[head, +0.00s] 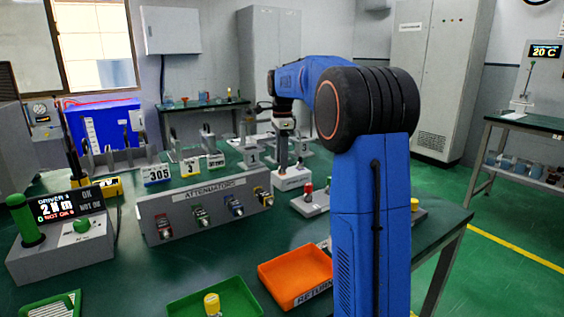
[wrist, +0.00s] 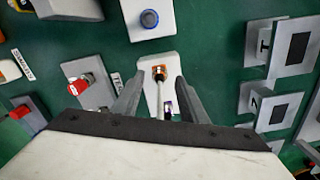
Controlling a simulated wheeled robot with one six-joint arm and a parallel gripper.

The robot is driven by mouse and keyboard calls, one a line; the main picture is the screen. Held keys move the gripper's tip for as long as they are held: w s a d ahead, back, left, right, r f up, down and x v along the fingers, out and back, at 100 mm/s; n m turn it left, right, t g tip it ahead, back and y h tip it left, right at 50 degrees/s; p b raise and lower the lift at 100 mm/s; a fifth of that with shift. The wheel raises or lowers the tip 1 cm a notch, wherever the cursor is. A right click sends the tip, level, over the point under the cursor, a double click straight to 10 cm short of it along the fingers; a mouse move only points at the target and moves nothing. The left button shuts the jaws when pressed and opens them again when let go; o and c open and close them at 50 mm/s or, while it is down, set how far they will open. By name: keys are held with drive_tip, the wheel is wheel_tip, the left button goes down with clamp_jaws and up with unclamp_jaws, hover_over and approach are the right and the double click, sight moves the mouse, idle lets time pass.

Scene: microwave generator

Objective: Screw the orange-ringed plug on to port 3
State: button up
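The orange-ringed plug (wrist: 160,73) shows in the wrist view on a pale block (wrist: 170,60), with a thin white stem running from it toward my wrist. My gripper (wrist: 157,86) is open, with one dark finger on each side of the plug and a gap to each. In the head view my gripper (head: 283,158) points down over a white labelled block (head: 291,180) at the back of the bench; the plug cannot be made out there.
A red-knobbed block (wrist: 78,87) and a blue-buttoned block (wrist: 149,19) stand near the plug. Numbered plates (wrist: 268,107) stand to the right. In the head view an attenuator box (head: 210,205), an orange tray (head: 297,275) and a green tray (head: 240,300) occupy the front.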

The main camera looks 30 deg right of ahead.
drive_tip(key=shift+f, duration=0.7)
drive_tip(key=shift+c, duration=0.6)
clamp_jaws()
